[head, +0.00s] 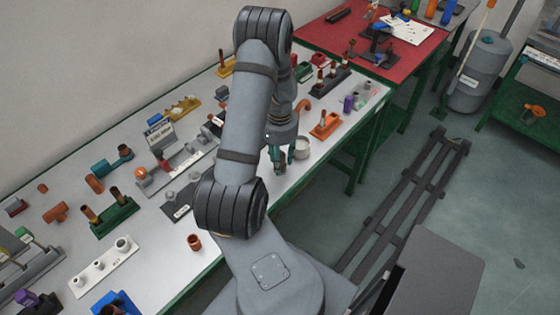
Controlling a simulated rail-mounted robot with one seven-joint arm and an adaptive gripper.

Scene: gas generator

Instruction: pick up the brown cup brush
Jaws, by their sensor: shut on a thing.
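My gripper (280,162) points down over the right part of the white-topped bench, near its front edge. Its teal fingers are shut on a small, dark brownish thing, which looks like the brown cup brush (281,168). The fingers hide most of it, and its shape is not clear. I cannot tell whether it touches the bench top or hangs just above it.
A pale grey cup (302,148) stands just right of my gripper. An orange holder (326,125) is farther right. A dark plate with grey fittings (180,203) and a small brown cup-shaped piece (194,242) lie left. My arm hides the bench's middle.

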